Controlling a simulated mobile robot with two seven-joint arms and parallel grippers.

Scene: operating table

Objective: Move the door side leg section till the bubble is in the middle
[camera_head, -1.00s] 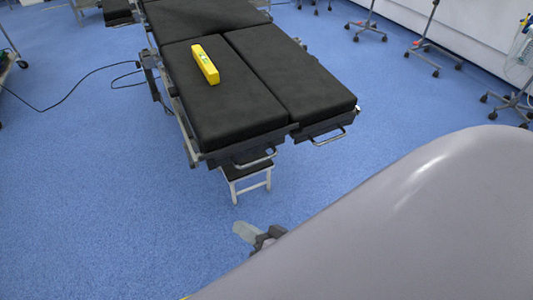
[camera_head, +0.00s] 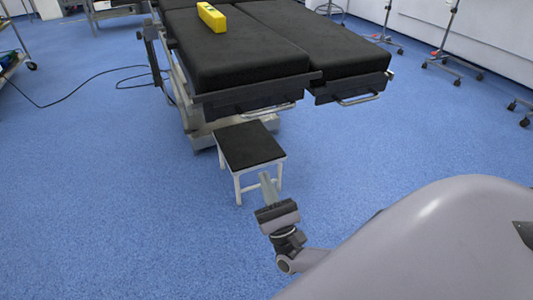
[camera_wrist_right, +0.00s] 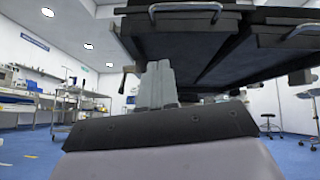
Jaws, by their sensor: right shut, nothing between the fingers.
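The operating table has two black padded leg sections side by side: a left one (camera_head: 235,55) and a right one (camera_head: 320,40). I cannot tell which is on the door side. A yellow spirit level (camera_head: 211,17) lies on the left section; its bubble is too small to read. A metal handle (camera_head: 265,110) is under the end of the left section, and another handle (camera_head: 358,99) under the right one. My right gripper (camera_head: 267,175) is shut and empty, apart from both handles. In the right wrist view its fingers (camera_wrist_right: 160,72) point toward the table underside. My left gripper is out of view.
A small step stool (camera_head: 248,145) with a black top stands on the floor below the left section's end, near my right gripper. A black cable (camera_head: 80,95) lies on the floor at left. Wheeled stands (camera_head: 440,50) are at right.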

